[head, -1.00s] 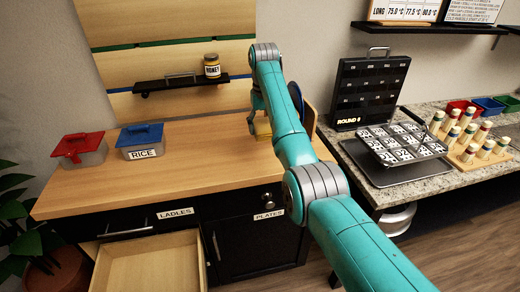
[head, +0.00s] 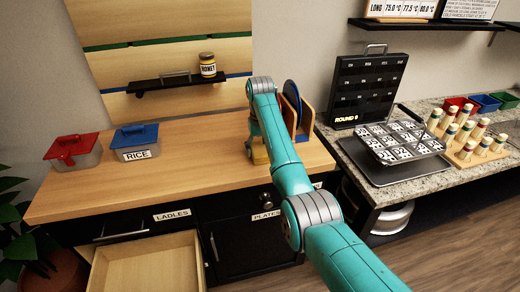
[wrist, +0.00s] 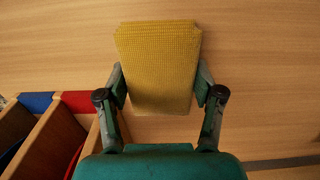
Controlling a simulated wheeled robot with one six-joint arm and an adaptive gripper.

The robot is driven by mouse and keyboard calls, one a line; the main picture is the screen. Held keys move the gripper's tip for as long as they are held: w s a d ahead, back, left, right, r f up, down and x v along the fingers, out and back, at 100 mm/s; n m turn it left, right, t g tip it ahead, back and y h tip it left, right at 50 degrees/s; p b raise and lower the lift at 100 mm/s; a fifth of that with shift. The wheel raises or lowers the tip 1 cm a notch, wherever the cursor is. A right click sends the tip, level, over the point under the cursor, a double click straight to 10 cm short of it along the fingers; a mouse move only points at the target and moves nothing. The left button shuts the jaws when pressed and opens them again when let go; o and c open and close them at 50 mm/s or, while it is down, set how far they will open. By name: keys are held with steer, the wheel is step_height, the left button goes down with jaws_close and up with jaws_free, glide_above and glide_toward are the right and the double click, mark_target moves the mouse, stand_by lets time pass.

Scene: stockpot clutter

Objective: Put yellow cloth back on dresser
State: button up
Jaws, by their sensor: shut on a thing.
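The yellow cloth (wrist: 158,65) is a folded, waffle-textured pad. In the wrist view it sits between the fingers of my gripper (wrist: 161,88), which are shut on its two sides. In the head view the cloth (head: 260,155) shows only in part beside my arm, over the right part of the wooden dresser top (head: 205,155). My gripper (head: 252,150) is mostly hidden there by my own arm. I cannot tell whether the cloth touches the dresser top.
A rack with a blue plate (head: 292,95) stands close right of my gripper. A red-lidded box (head: 75,152) and a blue-lidded RICE box (head: 137,142) stand at left. A honey jar (head: 208,66) is on the wall shelf. The dresser's middle is clear.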

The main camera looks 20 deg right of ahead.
mark_target(260, 148)
steer(key=shift+f, duration=0.1)
steer(key=o, duration=1.2)
step_height(260, 148, up, 12)
